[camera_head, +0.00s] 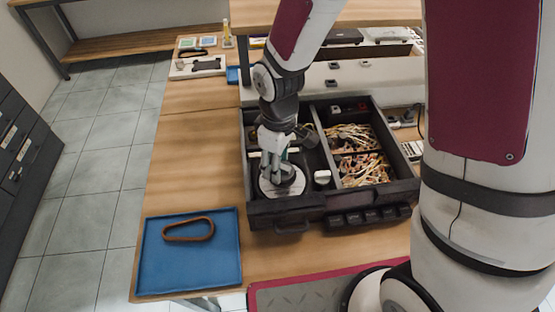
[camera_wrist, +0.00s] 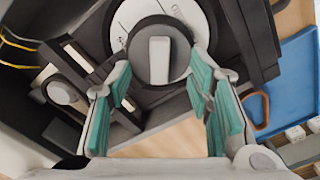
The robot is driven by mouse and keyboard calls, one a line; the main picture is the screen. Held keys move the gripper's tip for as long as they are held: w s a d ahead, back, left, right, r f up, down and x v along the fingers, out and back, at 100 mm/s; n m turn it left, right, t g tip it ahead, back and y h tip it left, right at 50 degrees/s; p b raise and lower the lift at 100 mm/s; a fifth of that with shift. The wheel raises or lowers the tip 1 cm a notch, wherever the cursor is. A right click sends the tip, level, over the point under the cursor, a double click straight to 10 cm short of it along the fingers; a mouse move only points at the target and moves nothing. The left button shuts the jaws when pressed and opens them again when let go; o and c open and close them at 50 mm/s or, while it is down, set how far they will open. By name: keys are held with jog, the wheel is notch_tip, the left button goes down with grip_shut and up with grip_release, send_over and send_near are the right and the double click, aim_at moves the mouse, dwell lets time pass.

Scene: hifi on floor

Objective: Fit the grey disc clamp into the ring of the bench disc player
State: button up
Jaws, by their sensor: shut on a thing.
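The grey disc clamp (camera_wrist: 178,67) is round and dark grey with a pale raised bar across its middle. In the head view my gripper (camera_head: 278,170) points down into the bench disc player (camera_head: 262,208), a black open case. The clamp lies over a white printed disc (camera_wrist: 120,38) in the player's left bay. The ring is hidden under the clamp and disc, so I cannot tell whether the clamp is seated.
A white knob (camera_head: 322,177) stands right of the disc. Wire bundles (camera_head: 362,170) fill the player's right bays. A blue tray (camera_head: 160,265) with a brown belt loop (camera_head: 188,230) lies at the front left. A white board (camera_head: 198,68) lies at the back left. The left tabletop is clear.

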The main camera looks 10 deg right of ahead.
jog(key=shift+f, duration=0.45)
dwell(0.3)
jog(key=o, duration=1.1)
jog(key=shift+r, duration=0.1)
notch_tip(320, 180, up, 12)
jog(key=shift+f, duration=0.1)
jog(key=shift+r+p, duration=2.1)
jog(key=shift+r, duration=1.4)
